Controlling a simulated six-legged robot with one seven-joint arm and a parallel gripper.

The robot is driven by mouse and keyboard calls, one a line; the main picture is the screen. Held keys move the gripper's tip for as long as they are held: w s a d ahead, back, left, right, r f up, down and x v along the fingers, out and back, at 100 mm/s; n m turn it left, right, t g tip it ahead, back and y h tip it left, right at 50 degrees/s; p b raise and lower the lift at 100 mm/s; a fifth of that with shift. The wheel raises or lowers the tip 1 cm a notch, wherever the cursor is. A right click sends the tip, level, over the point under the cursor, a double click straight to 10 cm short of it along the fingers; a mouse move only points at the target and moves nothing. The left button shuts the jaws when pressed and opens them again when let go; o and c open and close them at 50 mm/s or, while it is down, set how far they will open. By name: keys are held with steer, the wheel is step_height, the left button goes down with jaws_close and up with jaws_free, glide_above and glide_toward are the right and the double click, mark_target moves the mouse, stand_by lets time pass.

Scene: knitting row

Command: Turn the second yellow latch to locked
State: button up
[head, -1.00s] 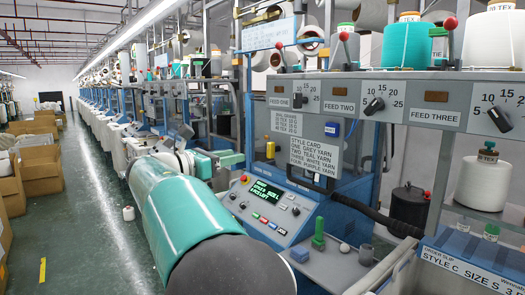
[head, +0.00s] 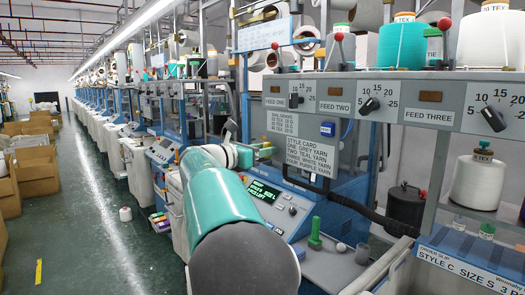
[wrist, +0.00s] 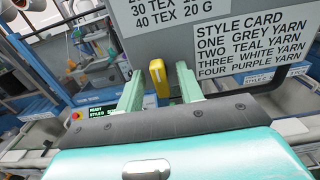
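A yellow latch (wrist: 158,80) sits on the grey panel in the wrist view. It stands close to upright, slightly tilted. My gripper (wrist: 159,84) is open, with one pale green finger on each side of it. Gaps show between the latch and both fingers. In the head view my gripper (head: 265,152) is at the panel's left edge, and I cannot make out the latch there. Only one yellow latch is visible, and no locked mark can be read beside it.
A style card (head: 310,157) is on the panel right of my gripper. A control console (head: 285,205) with a lit green display is below. A black hose (head: 365,211) runs to the right. A green upright piece (head: 315,233) stands on the shelf. The aisle floor at left has open room.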

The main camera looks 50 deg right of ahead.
jaws_close()
steer(key=shift+m, duration=0.3)
steer(key=shift+s+f+m, duration=0.1)
steer(key=shift+f+m, duration=0.05)
steer(key=shift+m, duration=4.15)
steer(key=shift+s+f+m, duration=0.1)
steer(key=shift+m, duration=4.2)
jaws_free()
